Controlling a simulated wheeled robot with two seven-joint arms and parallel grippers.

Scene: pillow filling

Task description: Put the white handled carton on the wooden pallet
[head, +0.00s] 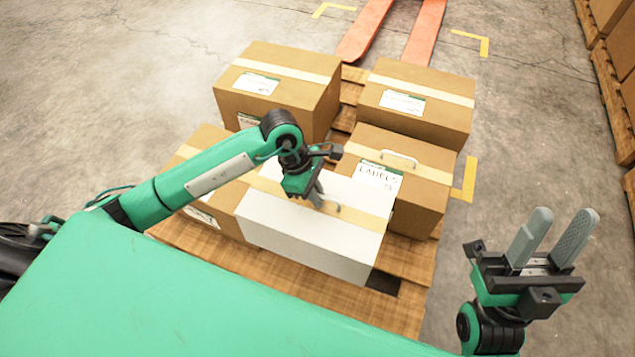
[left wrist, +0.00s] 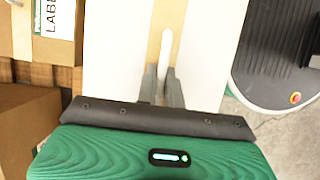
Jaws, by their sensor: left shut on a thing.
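The white handled carton (head: 305,245), with a tan tape strip on top, is over the near part of the wooden pallet (head: 400,312). It sits close to the brown boxes, and a dark shadow shows at its lower right corner. I cannot tell whether its bottom touches the slats. My left gripper (head: 318,198) is on top of it, shut on its white handle. In the left wrist view the fingers (left wrist: 161,88) pinch the handle (left wrist: 165,48) above the carton's top (left wrist: 112,55). My right gripper (head: 552,240) is open and empty, right of the pallet.
Brown taped boxes stand on the pallet: back left (head: 275,85), back right (head: 415,98), right with a handle and label (head: 425,185), and left (head: 205,150), partly hidden by my arm. Orange forks (head: 425,30) lie behind. Stacked boxes (head: 620,70) stand far right. Floor right of the pallet is clear.

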